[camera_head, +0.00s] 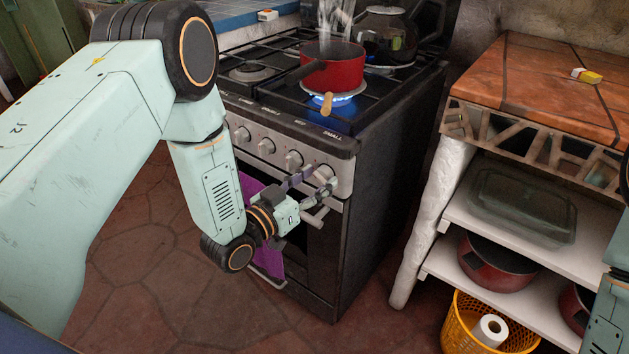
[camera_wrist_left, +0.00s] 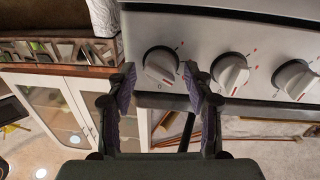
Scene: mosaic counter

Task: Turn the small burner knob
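The small burner knob (camera_head: 322,170) is the rightmost knob on the stove's front panel, under the "SMALL" label. In the wrist view it is the leftmost pale round knob (camera_wrist_left: 160,66), with a raised grip bar. My left gripper (camera_head: 319,178) is at the panel in front of this knob. In the wrist view its two dark fingers (camera_wrist_left: 159,72) stand apart, one on each side of the knob, with a gap visible at the left finger. Whether the right finger touches the knob is hard to tell. My right gripper is out of view.
Neighbouring knobs (camera_head: 293,160) sit close along the panel; one shows beside my finger (camera_wrist_left: 231,74). The oven handle (camera_head: 314,217) is just below my gripper. A red pot (camera_head: 335,70) stands over a lit blue flame. A tiled counter (camera_head: 540,75) with shelves is at right.

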